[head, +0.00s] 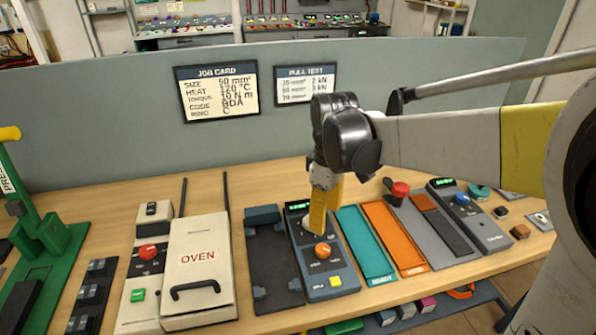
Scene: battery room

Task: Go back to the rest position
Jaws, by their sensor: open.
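My gripper (316,225) points down from the end of my arm, which reaches in from the right. Its yellow fingers are over the dark blue-grey control unit (333,284) with an orange knob (323,253) and a yellow button. The fingertips are close to the unit's upper face, behind the knob. I cannot tell whether they touch it. Nothing shows held in the gripper. Part of the unit's display is hidden behind the gripper.
An oven (198,262) and a green press (45,245) stand to the left. Teal (365,246) and orange (396,238) trays and a grey device (470,215) with a blue knob lie to the right. A grey partition (120,120) with two cards stands behind.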

